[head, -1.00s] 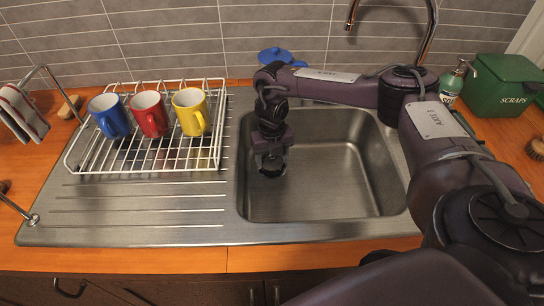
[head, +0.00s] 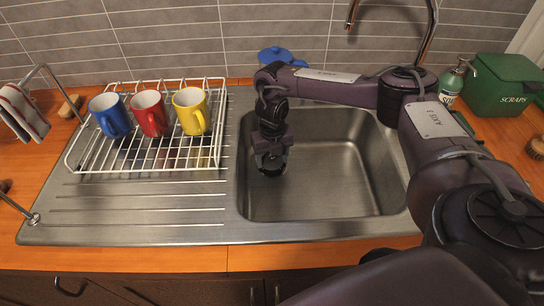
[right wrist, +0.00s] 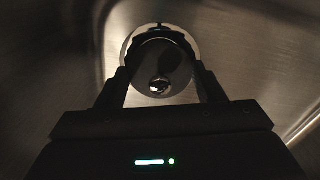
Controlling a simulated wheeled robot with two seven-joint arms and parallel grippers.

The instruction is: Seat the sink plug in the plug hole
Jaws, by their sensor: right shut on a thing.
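My right gripper (head: 271,160) points down into the left part of the steel sink basin (head: 335,185). It is shut on the sink plug (head: 272,172), which shows as a small dark shape beneath the fingers. In the right wrist view the plug (right wrist: 160,70) is a dark round disc with a shiny knob, between the two fingers (right wrist: 161,40). A pale round rim, apparently the plug hole (right wrist: 128,45), shows behind the plug and largely lines up with it. The plug hides the hole's middle; whether they touch I cannot tell. My left gripper is not in view.
A white dish rack (head: 150,168) with a blue, a red and a yellow mug stands on the drainer left of the basin. The tap (head: 432,30) rises behind the basin.

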